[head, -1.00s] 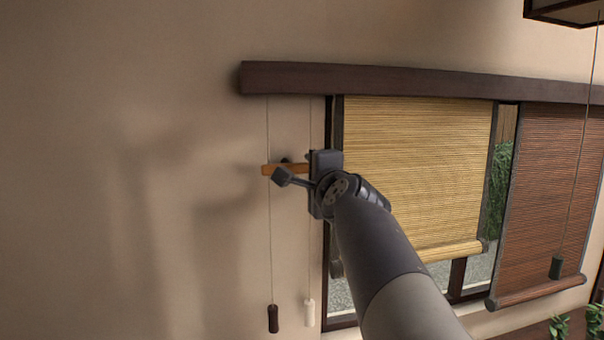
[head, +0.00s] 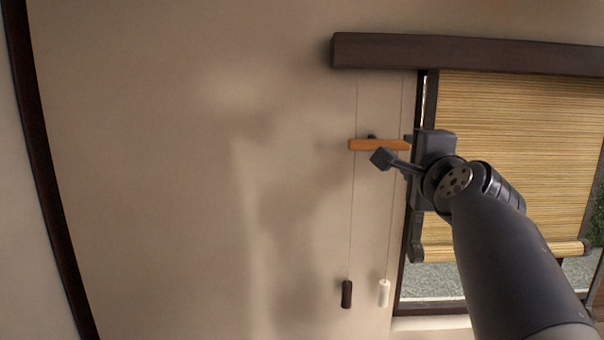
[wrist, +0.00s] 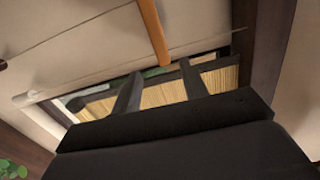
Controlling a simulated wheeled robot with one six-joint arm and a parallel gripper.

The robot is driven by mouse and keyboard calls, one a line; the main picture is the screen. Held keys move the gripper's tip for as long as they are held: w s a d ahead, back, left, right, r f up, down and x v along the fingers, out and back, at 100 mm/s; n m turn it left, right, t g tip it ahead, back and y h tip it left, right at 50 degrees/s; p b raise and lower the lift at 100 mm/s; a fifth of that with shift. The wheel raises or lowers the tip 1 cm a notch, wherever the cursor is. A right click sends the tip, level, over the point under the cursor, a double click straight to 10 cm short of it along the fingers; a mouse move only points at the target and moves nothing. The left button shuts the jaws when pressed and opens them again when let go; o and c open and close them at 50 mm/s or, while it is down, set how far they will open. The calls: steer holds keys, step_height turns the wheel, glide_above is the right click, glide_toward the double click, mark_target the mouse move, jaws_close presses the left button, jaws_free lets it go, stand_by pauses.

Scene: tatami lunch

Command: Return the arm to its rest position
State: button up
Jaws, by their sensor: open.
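My gripper (head: 416,146) is in front of the wall beside the left end of the yellow blind, at the right of the head view. In the wrist view my gripper (wrist: 160,84) has its two dark fingers spread apart, with nothing seen held between them. An orange wooden bar (head: 378,145) is on the wall just left of my gripper. The bar (wrist: 151,28) also shows in the wrist view, its end appearing between the fingers; I cannot tell how far beyond them it is.
Two cords hang by the bar, one with a dark pull (head: 347,294), one with a white pull (head: 384,292). The yellow blind (head: 510,160) hangs partly lowered under a dark rail (head: 470,52). The wall (head: 180,150) at left is bare.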

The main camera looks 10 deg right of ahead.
mark_target(395, 141)
steer(key=w, duration=0.3)
steer(key=w+d+p, duration=0.1)
steer(key=w, duration=0.2)
steer(key=w+d+p, duration=0.1)
steer(key=w, duration=0.3)
steer(key=s+a+b, duration=0.2)
steer(key=s, duration=0.8)
steer(key=w, duration=0.3)
steer(key=w+d+p, duration=0.1)
steer(key=w, duration=0.2)
steer(key=w+d+p, duration=0.1)
steer(key=w, duration=0.2)
steer(key=shift+w, duration=0.25)
steer(key=shift+w+r, duration=0.1)
steer(key=shift+w, duration=0.25)
steer(key=shift+a+r+n, duration=0.1)
steer(key=shift+r+n, duration=0.1)
steer(key=shift+n, duration=0.7)
steer(key=shift+r+n, duration=0.2)
steer(key=shift+n, duration=0.7)
